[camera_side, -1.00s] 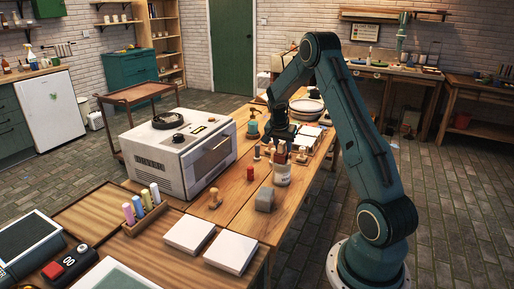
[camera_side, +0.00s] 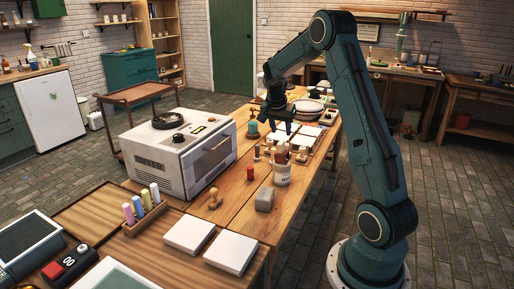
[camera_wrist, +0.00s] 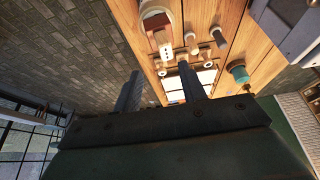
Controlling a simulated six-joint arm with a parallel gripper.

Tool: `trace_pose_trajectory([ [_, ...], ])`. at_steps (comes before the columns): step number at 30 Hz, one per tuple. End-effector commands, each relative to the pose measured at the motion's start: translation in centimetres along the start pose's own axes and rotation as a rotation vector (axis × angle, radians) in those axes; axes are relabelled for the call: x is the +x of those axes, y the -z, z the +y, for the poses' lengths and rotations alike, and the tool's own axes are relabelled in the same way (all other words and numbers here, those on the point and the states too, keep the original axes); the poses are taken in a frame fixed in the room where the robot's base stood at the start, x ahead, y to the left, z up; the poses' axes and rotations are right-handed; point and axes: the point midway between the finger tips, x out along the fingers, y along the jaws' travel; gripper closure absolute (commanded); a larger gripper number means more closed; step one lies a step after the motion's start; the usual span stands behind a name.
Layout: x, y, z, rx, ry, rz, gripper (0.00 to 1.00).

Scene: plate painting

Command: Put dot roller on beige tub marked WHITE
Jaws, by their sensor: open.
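Several small wooden-handled tools stand beyond the fingertips, including one with a grey head (camera_wrist: 219,37) and one with a pale round head (camera_wrist: 208,63). I cannot tell which of them is the dot roller. Several small tubs (camera_side: 329,117) stand at the far right of the table; their labels are too small to read, so I cannot tell the beige one marked WHITE.
A kiln-like box (camera_side: 180,155) fills the left. White tiles (camera_side: 230,252) lie in front.

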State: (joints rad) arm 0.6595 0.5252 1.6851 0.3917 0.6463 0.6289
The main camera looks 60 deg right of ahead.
Motion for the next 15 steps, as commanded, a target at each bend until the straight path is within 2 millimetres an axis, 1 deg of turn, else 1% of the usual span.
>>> trace_pose_trajectory([
  [1,-0.9,0.0,-0.1,0.000,0.004,0.003,0.59],
  [6,-2.6,0.1,-0.1,-0.001,0.003,0.002,0.59],
  [10,-3.2,0.1,0.0,0.000,0.002,0.002,0.59],
  [15,-3.4,0.1,0.0,0.000,0.002,0.002,0.59],
])
